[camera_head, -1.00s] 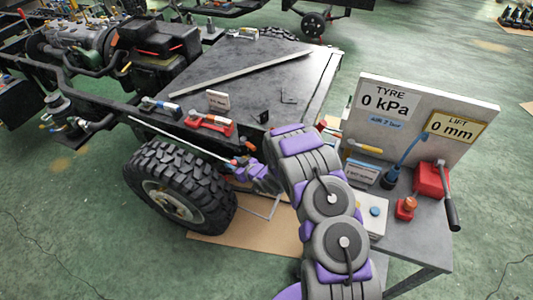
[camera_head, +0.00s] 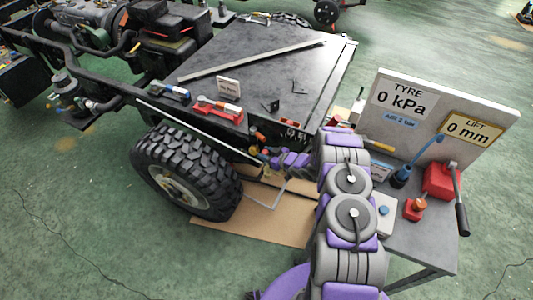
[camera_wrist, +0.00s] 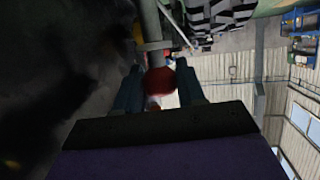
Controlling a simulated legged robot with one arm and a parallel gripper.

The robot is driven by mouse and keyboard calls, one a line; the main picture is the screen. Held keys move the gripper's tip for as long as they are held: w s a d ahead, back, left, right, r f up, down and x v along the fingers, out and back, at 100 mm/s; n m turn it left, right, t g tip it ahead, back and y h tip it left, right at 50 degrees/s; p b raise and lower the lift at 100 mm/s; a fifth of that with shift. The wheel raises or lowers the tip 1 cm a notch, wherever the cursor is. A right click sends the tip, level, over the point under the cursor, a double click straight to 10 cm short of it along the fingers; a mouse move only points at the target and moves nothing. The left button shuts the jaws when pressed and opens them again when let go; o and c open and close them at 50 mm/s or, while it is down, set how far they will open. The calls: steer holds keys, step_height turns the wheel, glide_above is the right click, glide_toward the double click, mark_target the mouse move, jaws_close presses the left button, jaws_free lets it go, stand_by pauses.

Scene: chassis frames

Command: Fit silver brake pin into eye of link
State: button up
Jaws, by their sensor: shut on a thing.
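My gripper (camera_head: 264,157) is beside the frame rail behind the wheel, low at the near edge of the truck bed. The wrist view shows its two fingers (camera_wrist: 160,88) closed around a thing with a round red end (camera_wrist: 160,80). I cannot tell whether this thing is the silver brake pin. A grey rod (camera_wrist: 152,25) runs beyond the red end in the wrist view. Small orange and yellow parts (camera_head: 255,150) show by the fingertips in the head view. The eye of the link cannot be made out there; the wrist view is dark on the left.
A large black tyre (camera_head: 185,172) stands close left of my gripper. A red holder (camera_head: 217,110) and a blue holder (camera_head: 170,91) sit on the bed edge. A bench (camera_head: 430,235) with a gauge board (camera_head: 480,105) stands at the right. Cardboard (camera_head: 245,222) lies on the floor.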

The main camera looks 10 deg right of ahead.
steer(key=shift+s+d, duration=0.1)
steer(key=shift+d, duration=0.05)
steer(key=shift+d+f, duration=0.1)
steer(key=shift+f, duration=0.1)
steer(key=shift+f+b, duration=1)
steer(key=shift+f, duration=1.6)
steer(key=shift+d+b, duration=0.3)
steer(key=shift+d, duration=0.1)
